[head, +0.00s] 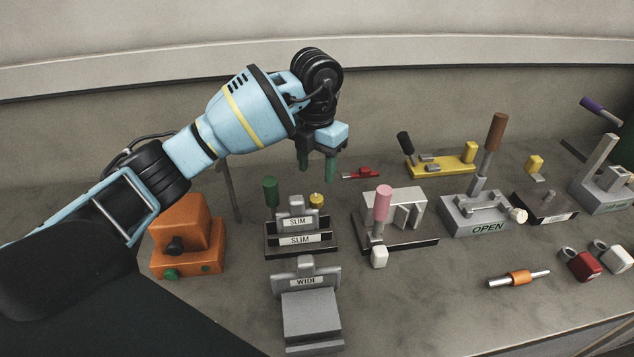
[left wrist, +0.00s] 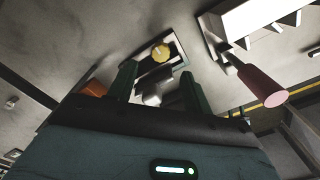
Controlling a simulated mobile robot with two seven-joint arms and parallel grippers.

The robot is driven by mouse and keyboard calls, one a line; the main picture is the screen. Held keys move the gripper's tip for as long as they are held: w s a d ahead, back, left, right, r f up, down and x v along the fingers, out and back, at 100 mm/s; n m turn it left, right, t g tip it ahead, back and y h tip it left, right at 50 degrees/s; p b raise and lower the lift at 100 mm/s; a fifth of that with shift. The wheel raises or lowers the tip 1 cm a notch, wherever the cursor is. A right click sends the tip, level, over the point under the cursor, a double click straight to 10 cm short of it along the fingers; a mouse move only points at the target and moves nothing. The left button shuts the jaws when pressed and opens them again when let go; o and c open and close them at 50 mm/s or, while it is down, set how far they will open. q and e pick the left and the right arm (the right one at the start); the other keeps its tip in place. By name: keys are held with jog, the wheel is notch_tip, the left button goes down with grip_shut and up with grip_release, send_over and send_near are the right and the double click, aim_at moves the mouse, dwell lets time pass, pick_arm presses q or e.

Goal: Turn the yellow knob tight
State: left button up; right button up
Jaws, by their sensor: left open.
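The yellow knob (head: 317,200) is small and round, at the back right of the fixture labelled SLIM (head: 301,240) in the head view. In the left wrist view the knob (left wrist: 160,52) shows from above, with a mark on its face, beyond and between the two fingers. My left gripper (head: 317,170) has green fingers pointing down, above and behind the knob, apart from it. The left wrist view shows its fingers (left wrist: 156,82) spread with nothing between them. My right gripper is not in view.
A dark green handle (head: 271,192) stands left of the knob. A pink-handled clamp (head: 383,203) stands to the right, an orange block (head: 187,235) to the left, and a grey WIDE fixture (head: 307,310) in front. A small red piece (head: 362,173) lies behind.

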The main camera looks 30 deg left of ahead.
aim_at(316, 197)
pick_arm(q)
jog(key=shift+s+d, duration=0.1)
jog(key=shift+s, duration=0.05)
jog(key=shift+s+f, duration=0.1)
jog(key=shift+f, duration=3.75)
jog(key=c, duration=1)
